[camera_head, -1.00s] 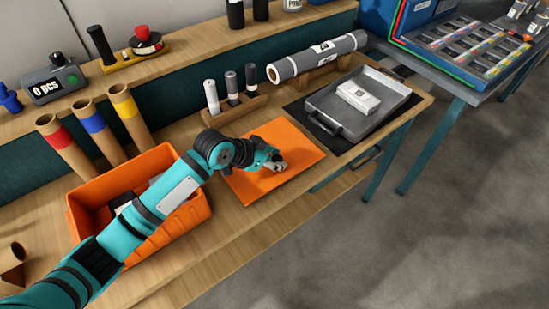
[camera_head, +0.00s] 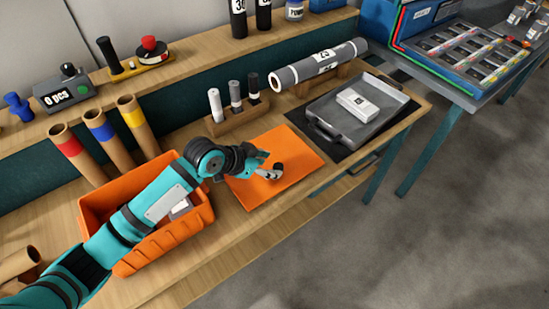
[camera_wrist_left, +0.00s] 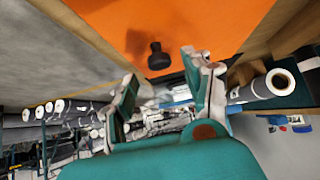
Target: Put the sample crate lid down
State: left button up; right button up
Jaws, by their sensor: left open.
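The sample crate lid (camera_head: 292,150) is a flat orange panel lying on the wooden bench, right of the orange crate (camera_head: 150,247). In the left wrist view the lid (camera_wrist_left: 215,22) fills the upper part, with a black knob (camera_wrist_left: 158,56) standing on it. My left gripper (camera_head: 270,170) is over the lid in the head view. In the wrist view its two fingers (camera_wrist_left: 160,72) are spread and empty, with the knob just beyond their tips. In the head view the gripper hides the knob. My right gripper is out of view.
A rack with several small rolls (camera_head: 238,112) stands behind the lid. A grey tray (camera_head: 335,135) with a white box (camera_head: 358,103) sits to its right. A large grey roll (camera_head: 318,66) lies behind the tray. Cardboard tubes (camera_head: 100,130) lean behind the crate.

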pick_arm(q)
jog(key=p+v, duration=0.6)
jog(key=v, duration=0.2)
jog(key=shift+f, duration=0.1)
